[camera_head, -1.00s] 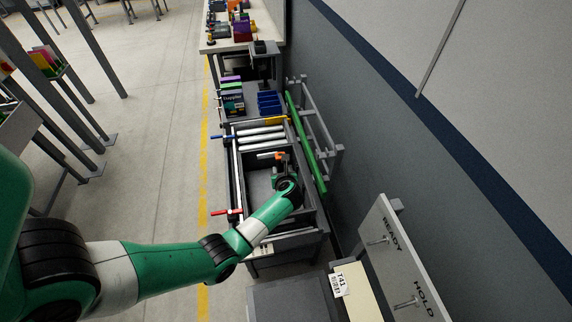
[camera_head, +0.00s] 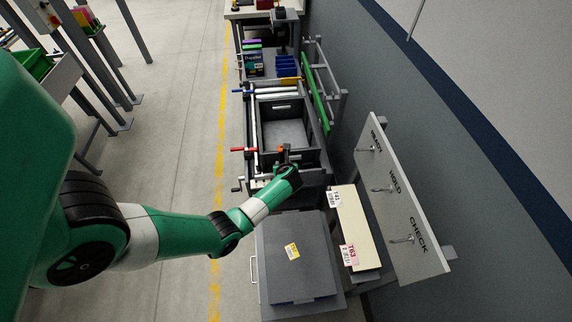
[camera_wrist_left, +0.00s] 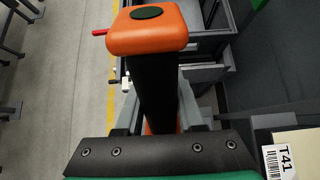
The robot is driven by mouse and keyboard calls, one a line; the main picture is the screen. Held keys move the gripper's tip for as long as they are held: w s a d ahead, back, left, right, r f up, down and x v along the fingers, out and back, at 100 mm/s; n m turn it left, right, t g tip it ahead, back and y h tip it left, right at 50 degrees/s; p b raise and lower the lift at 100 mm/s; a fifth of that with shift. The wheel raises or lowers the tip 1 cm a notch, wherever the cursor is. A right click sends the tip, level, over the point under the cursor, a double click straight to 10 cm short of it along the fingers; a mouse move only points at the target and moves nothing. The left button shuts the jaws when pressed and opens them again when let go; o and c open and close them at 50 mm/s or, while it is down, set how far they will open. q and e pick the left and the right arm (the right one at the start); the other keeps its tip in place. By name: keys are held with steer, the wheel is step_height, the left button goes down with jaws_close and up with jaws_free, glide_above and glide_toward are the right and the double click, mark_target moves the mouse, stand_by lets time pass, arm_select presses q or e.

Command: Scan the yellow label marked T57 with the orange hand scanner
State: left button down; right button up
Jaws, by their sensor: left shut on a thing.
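My left gripper (camera_head: 287,168) is shut on the orange hand scanner (camera_head: 281,150), near the front end of a grey tray frame. In the left wrist view the scanner (camera_wrist_left: 148,32) shows an orange end on a black body; its lower part is hidden by the gripper. A yellow label (camera_head: 292,251) lies on a flat dark grey case, below and apart from the gripper in the head view; its print is too small to read. A white label reading T41 (camera_head: 334,199) and a pink label reading T63 (camera_head: 349,255) are on a cream board. My right gripper is not in view.
The dark grey case (camera_head: 275,275) has a handle on its left side. A board with hooks marked HOLD and CHECK (camera_head: 405,210) stands at right by the wall. A red lever (camera_head: 244,150) sticks out left of the tray frame.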

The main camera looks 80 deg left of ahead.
arm_select(q)
steer(key=d+f+b, duration=0.1)
steer(key=f+b, duration=0.1)
steer(key=d+f+b, duration=0.1)
steer(key=f+b, duration=0.1)
steer(key=f, duration=0.1)
steer(key=d+f+b, duration=0.1)
steer(key=f+b, duration=0.1)
steer(key=shift+s+d+f+b, duration=0.2)
steer(key=shift+d+b, duration=0.1)
steer(key=shift+d+r, duration=0.15)
